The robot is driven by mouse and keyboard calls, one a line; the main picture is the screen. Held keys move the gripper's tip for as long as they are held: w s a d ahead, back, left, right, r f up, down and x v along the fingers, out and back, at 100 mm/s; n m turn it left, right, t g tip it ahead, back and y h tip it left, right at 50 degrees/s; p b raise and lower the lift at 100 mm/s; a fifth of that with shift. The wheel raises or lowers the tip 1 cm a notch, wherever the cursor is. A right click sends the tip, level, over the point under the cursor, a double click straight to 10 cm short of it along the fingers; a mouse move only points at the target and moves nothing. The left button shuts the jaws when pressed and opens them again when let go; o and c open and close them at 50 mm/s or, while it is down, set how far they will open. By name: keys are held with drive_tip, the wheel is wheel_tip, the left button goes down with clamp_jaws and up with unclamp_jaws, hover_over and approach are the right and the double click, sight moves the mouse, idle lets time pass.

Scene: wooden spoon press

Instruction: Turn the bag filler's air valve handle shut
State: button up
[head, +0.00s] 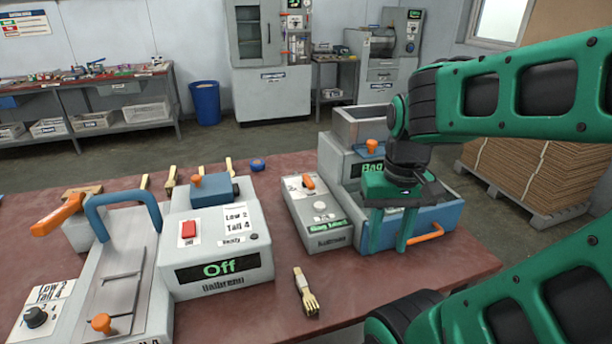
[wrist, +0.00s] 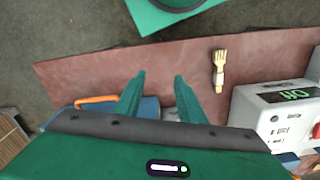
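The bag filler (head: 342,128) is the grey machine with a hopper top and a "Bag" label, partly hidden behind my arm. An orange knob (head: 371,146) is on its upper body. Its blue lower front (head: 440,215) carries an orange bar handle (head: 426,234), which also shows in the wrist view (wrist: 95,99). I cannot tell which orange part is the air valve handle. My gripper (head: 388,248) points down in front of the blue part, open and empty. In the wrist view its two green fingers (wrist: 159,77) stand apart, with the orange bar to their left.
A grey box (head: 318,215) with an orange lever stands left of the bag filler. A press (head: 110,275) and a unit reading "Off" (head: 217,268) are further left. A banded wooden fork (head: 306,292) lies near the front. Bare red tabletop (head: 270,325) lies around it.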

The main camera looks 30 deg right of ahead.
drive_tip(key=w+d+r+n, duration=0.1)
drive_tip(key=w+d+r, duration=0.15)
drive_tip(key=w, duration=0.55)
drive_tip(key=w+d+r, duration=0.2)
drive_tip(key=w+r, duration=0.1)
drive_tip(key=w, duration=0.5)
drive_tip(key=n, duration=0.2)
hover_over(308, 179)
wheel_tip(308, 179, down, 11)
drive_tip(key=shift+w+d+r, duration=0.1)
drive_tip(key=shift+r, duration=0.05)
drive_tip(key=shift+c, duration=0.6)
clamp_jaws()
